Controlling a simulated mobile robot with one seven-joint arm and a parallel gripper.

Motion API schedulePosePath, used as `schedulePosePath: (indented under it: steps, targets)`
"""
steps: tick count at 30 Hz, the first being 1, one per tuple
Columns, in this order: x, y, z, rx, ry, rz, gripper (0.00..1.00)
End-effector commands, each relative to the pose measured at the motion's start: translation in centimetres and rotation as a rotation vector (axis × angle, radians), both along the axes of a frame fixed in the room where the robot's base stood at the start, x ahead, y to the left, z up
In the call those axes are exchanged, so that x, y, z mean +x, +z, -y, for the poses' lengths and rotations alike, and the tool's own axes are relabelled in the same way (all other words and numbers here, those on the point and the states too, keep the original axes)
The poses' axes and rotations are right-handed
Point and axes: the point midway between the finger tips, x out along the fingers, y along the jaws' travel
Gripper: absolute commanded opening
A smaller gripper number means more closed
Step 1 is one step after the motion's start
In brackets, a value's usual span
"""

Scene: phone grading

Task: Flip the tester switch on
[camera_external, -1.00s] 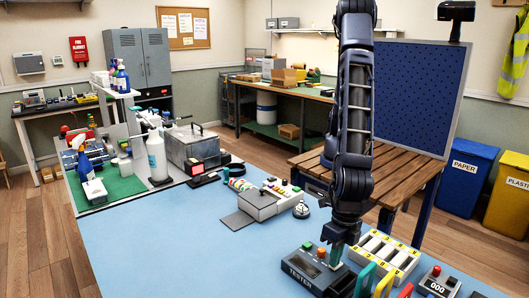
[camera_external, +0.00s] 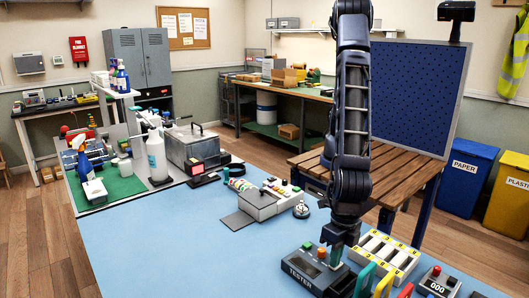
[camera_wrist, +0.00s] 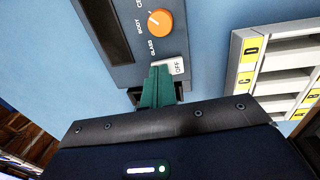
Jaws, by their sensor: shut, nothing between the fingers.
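The dark grey tester (camera_external: 300,272) lies on the blue table top, below my gripper. In the wrist view the tester (camera_wrist: 120,72) shows an orange knob (camera_wrist: 160,22) with labels beside it and a white OFF label (camera_wrist: 179,67) near its edge. My gripper (camera_wrist: 158,72) has its green fingers together with nothing between them. The fingertips lie over the tester's edge next to the OFF label. In the external view my gripper (camera_external: 335,256) is low over the tester's right end. The switch lever is not clearly seen; the fingers cover that spot. I cannot tell whether they touch it.
A pale tray with yellow labelled slots (camera_external: 384,254) stands right of the tester, and also shows in the wrist view (camera_wrist: 245,62). Colored upright pieces (camera_external: 384,284) and a small counter box (camera_external: 438,282) are at the front right. The blue table (camera_external: 180,255) is clear to the left.

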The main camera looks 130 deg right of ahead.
Motion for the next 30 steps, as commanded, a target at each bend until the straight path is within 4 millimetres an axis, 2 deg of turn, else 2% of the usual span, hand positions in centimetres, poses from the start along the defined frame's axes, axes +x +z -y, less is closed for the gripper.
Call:
schedulePosePath:
  steps: [7, 20, 26, 30]
  targets:
    - [-1.2, 0.0, 0.0, -0.002, 0.001, -0.005, 0.00]
    - [-1.3, 0.3, 0.0, -0.001, 0.000, -0.002, 0.00]
    - [-1.6, 2.3, 0.0, 0.000, 0.000, -0.001, 0.00]
    - [-1.9, 4.9, 0.0, 0.001, -0.001, 0.000, 0.00]
